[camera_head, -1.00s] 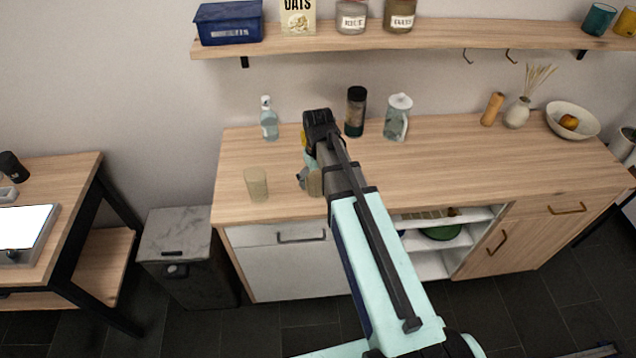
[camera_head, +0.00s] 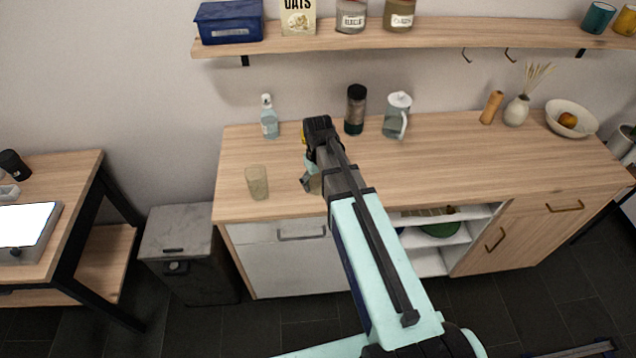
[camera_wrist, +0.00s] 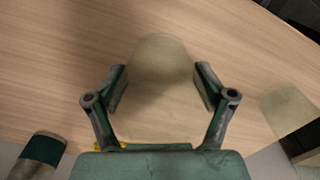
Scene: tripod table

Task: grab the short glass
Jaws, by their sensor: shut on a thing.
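A short, translucent olive glass (camera_wrist: 160,62) sits between the two fingers of my gripper (camera_wrist: 161,90) in the wrist view. The fingers are shut on its sides. In the head view only a sliver of this glass (camera_head: 315,184) shows beside my gripper (camera_head: 308,183), mostly hidden by my arm. I cannot tell whether it touches the counter. A taller, similarly coloured glass (camera_head: 257,183) stands upright on the counter to the left, apart from my gripper. A similar glass (camera_wrist: 288,110) shows at the right of the wrist view.
The wooden counter (camera_head: 450,165) is clear to the right of my arm. Behind stand a clear bottle (camera_head: 269,118), a dark-lidded jar (camera_head: 355,110) and a pitcher (camera_head: 396,117). A shelf (camera_head: 450,35) hangs above. A vase (camera_head: 516,111) and bowl (camera_head: 572,119) stand far right.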

